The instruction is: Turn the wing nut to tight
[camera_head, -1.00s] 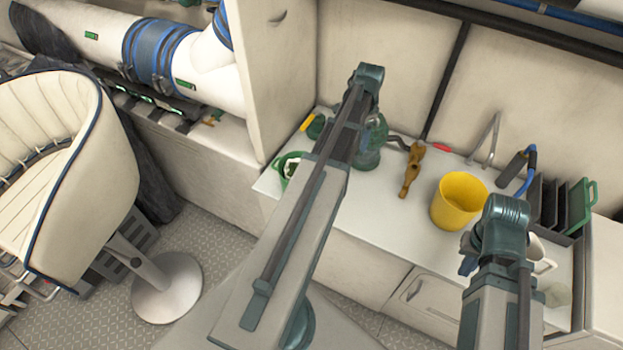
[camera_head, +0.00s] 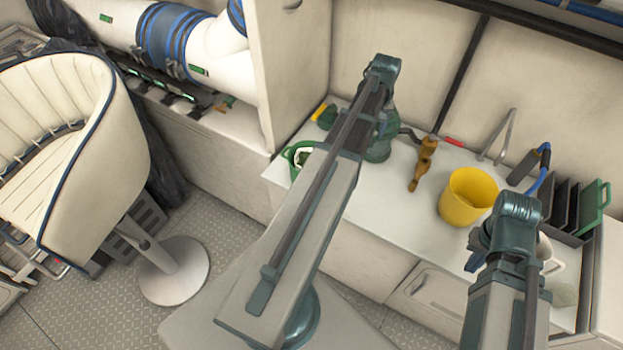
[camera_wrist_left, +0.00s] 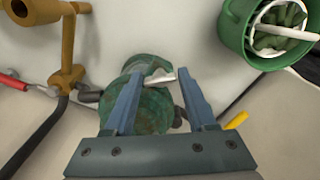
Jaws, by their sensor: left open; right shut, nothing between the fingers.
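A green, weathered round fitting (camera_head: 379,150) stands on the white counter, partly behind my left arm. In the left wrist view the fitting (camera_wrist_left: 153,112) is below my left gripper (camera_wrist_left: 160,76). A pale bar (camera_wrist_left: 158,79), which looks like the wing nut, crosses its top between the open blue fingertips. I cannot tell whether either finger touches it. The left gripper is hidden behind its arm in the head view. My right gripper (camera_head: 473,262) is shut and empty in front of the counter, mostly hidden by its own arm.
The white counter (camera_head: 400,205) holds a brass fitting (camera_head: 423,165), a yellow bucket (camera_head: 467,197), a red-handled tool (camera_head: 453,142), a green bucket (camera_head: 291,158) and a dark rack (camera_head: 565,205). A cream seat (camera_head: 70,150) stands at the left. Bare floor lies in front of the cabinet.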

